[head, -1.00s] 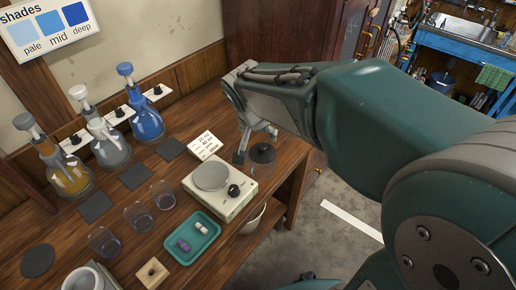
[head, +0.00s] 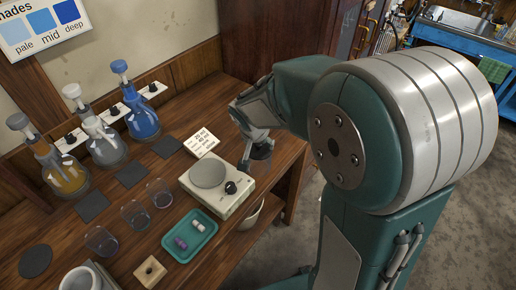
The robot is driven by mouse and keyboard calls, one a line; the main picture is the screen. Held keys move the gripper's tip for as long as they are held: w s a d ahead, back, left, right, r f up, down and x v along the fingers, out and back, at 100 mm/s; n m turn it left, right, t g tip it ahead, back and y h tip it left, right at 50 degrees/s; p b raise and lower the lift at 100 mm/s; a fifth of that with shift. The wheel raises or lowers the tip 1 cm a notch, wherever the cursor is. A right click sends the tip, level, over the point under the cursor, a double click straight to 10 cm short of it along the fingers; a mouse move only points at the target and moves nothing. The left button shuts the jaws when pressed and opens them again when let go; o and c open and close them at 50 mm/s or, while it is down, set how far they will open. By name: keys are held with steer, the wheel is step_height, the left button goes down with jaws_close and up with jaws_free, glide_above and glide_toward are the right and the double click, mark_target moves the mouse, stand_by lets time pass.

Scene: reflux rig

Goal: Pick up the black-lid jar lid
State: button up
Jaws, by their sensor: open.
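The jar's black lid (head: 261,153) shows as a dark patch at the right end of the bench, behind the stirrer plate. The clear jar under it is mostly hidden by my gripper and hard to make out. My gripper (head: 257,156) points down over the lid with its fingers open, one to the left of the lid and one at its far right side. I cannot tell whether the fingers touch the lid.
A cream stirrer plate (head: 222,193) stands close in front of the jar, with a white card (head: 201,141) behind it. A teal tray (head: 203,240) with small vials, several glasses and three flasks, including a blue one (head: 142,116), fill the bench leftward.

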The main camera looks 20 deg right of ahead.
steer(key=shift+d, duration=0.15)
steer(key=c, duration=0.9)
jaws_close()
steer(key=shift+s+a, duration=0.1)
steer(key=shift+a, duration=0.1)
